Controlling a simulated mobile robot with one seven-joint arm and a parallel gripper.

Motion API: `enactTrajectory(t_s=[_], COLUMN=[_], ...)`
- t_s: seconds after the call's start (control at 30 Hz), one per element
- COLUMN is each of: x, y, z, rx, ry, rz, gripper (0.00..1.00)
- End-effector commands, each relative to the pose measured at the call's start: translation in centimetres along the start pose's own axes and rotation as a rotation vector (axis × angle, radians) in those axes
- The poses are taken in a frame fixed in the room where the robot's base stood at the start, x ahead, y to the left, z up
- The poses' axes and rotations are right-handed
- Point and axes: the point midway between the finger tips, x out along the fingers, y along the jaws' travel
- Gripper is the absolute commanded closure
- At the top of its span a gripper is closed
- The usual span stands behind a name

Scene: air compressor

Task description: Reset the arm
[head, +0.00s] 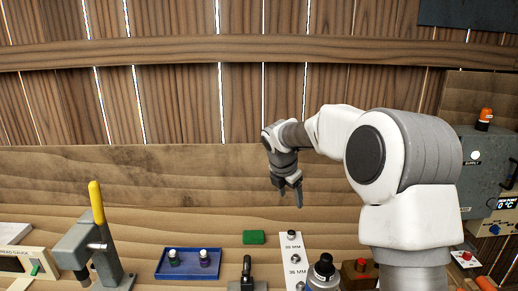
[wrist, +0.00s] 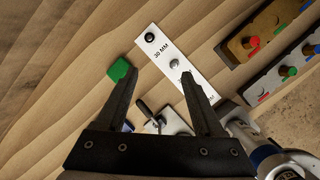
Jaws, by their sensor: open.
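My gripper (head: 288,193) hangs from my white and grey arm in the head view, pointing down above the back of the wooden bench. In the wrist view my gripper (wrist: 158,85) shows two dark fingers spread apart with nothing held between them. Below it lies a white plate (head: 291,262) with "30 MM" marks and small round knobs; the same white plate shows in the wrist view (wrist: 164,52). A green block (head: 253,237) lies left of the plate, and the green block is also in the wrist view (wrist: 119,70). My gripper touches none of these.
A blue tray (head: 162,273) holds two small capped items. A grey press with a yellow lever (head: 97,203) stands at left. A grey supply box (head: 485,180) with an orange lamp (head: 485,118) stands at right.

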Motion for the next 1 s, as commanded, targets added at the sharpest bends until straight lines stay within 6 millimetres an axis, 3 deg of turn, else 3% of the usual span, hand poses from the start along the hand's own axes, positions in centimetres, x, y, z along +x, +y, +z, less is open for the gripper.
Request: enactTrajectory(t_s=[0.03, 0.2, 0.5, 0.8, 1.0], x=[-2.0, -7.0, -13.9, -17.9, -18.9], y=[-1.1, -4.9, -12.8, -20.8, -25.6], z=[-0.1, -1.1, -4.2, -8.9, -12.7], rx=[0.083, 0.389, 0.96, 1.557, 1.948], ry=[-0.01, -0.019, -0.004, 0.076, 0.175], rz=[0.003, 0.012, 0.041, 0.073, 0.076], gripper=[0.31, 0.31, 0.31, 0.31, 0.31])
